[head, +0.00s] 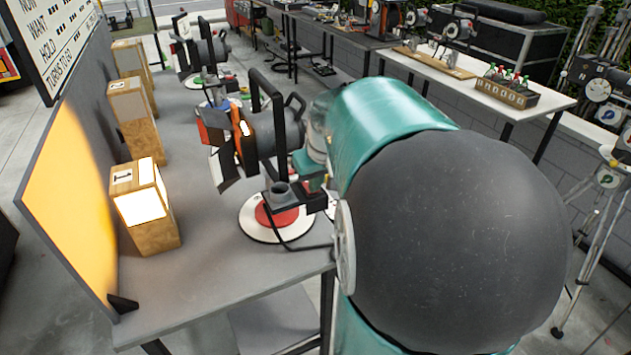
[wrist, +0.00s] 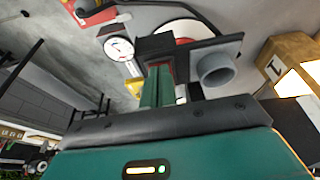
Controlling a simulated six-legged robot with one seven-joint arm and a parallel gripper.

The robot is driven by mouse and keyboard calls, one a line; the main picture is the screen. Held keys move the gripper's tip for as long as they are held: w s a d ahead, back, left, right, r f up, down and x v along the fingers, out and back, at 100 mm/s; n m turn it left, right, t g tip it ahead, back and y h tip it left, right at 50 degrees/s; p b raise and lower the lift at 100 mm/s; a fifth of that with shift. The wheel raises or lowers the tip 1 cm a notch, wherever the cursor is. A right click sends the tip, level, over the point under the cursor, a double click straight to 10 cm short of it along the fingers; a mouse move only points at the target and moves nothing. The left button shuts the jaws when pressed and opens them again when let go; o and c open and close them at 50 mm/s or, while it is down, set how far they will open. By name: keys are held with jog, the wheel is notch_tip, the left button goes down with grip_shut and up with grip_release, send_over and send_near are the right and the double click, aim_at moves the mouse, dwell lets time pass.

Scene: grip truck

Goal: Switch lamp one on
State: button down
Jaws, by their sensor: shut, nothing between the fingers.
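The nearest lamp (head: 262,130) stands on a grey table, with black barn doors and an orange glow at its front. Below it is a red disc on a white round base (head: 262,232); part of a red and white disc (wrist: 182,30) shows in the wrist view. The block marked 1 (head: 140,205) has a bright white face, and the panel behind it glows orange. My gripper (head: 318,183) is shut and empty, close beside the lamp's dark lower bracket. In the wrist view its green fingers (wrist: 158,87) point toward the bracket; whether they touch it I cannot tell. My arm hides part of the lamp's right side.
A grey tube (wrist: 217,70) and a white dial (wrist: 118,48) are close to my fingers. Other lamps (head: 205,50) and wooden blocks (head: 132,110) stand farther back on the table. A white-topped table (head: 505,105) with bottles is at the right.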

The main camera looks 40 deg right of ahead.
jog(key=shift+r, duration=0.7)
jog(key=shift+r, duration=0.65)
jog(key=s+v, duration=0.1)
jog(key=v, duration=1.1)
jog(key=shift+s+a, duration=0.25)
jog(key=shift+s, duration=0.05)
jog(key=s+a+f+n, duration=0.1)
jog(key=s+a+f, duration=0.1)
jog(key=a, duration=0.6)
jog(key=s+a+f+n+t, duration=0.1)
jog(key=s+a+f, duration=0.1)
jog(key=a+f, duration=0.3)
jog(key=s+a+f+n+t+y, duration=0.1)
jog(key=a+f, duration=0.3)
jog(key=a, duration=0.7)
jog(key=shift+s+a, duration=0.25)
jog(key=shift+s, duration=0.65)
